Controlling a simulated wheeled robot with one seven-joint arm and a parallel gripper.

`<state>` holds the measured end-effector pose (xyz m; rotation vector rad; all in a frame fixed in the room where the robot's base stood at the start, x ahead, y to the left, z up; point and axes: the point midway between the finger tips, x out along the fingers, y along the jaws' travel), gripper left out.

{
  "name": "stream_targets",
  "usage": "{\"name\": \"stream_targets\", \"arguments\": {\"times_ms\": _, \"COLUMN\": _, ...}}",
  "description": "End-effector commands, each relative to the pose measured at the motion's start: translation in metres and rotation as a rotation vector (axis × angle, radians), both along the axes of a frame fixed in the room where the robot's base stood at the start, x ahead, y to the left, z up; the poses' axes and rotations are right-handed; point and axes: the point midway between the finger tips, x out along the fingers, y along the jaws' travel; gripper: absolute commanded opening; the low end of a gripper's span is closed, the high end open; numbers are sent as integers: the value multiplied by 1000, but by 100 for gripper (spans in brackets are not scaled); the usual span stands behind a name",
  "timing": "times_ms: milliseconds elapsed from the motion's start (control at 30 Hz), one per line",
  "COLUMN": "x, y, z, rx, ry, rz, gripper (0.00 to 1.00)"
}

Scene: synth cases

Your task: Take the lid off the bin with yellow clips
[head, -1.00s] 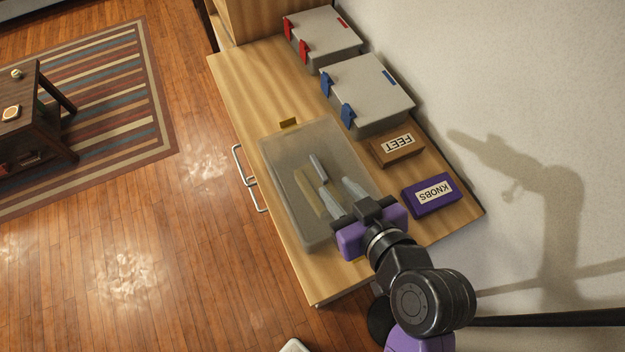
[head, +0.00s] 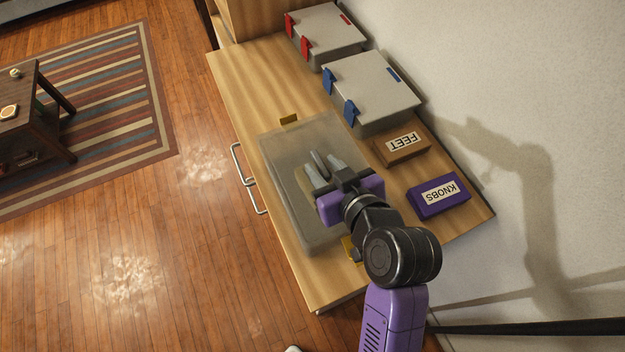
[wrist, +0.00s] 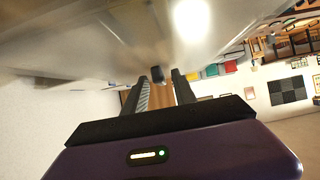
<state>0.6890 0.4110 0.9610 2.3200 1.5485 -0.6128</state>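The bin with yellow clips (head: 298,222) is a long grey translucent box on the wooden counter. Its lid (head: 285,150) is on. One yellow clip (head: 288,119) sticks out at the far end; another (head: 350,248) shows at the near end, partly behind my arm. A dark upright handle (head: 319,160) rises from the lid; it also shows in the wrist view (wrist: 157,74). My gripper (head: 320,166) is low over the lid, its fingers open and pointing at the handle. The handle appears between or just beyond the fingertips; contact cannot be told.
A grey bin with blue clips (head: 372,88) and one with red clips (head: 328,35) stand behind. A brown FEET box (head: 402,146) and a purple KNOBS box (head: 440,195) lie to the right, near the wall. The counter's left strip (head: 232,90) is clear.

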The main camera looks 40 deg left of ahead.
Motion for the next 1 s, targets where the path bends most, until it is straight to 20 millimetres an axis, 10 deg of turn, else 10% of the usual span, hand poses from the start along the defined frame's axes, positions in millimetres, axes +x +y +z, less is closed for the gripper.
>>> {"name": "stream_targets", "arguments": {"times_ms": 267, "x": -1, "y": 0, "z": -4, "rx": -6, "ry": 5, "rz": 2, "gripper": 0}}
{"name": "stream_targets", "arguments": {"times_ms": 1000, "x": -1, "y": 0, "z": 9, "rx": -5, "ry": 4, "rz": 1, "gripper": 0}}
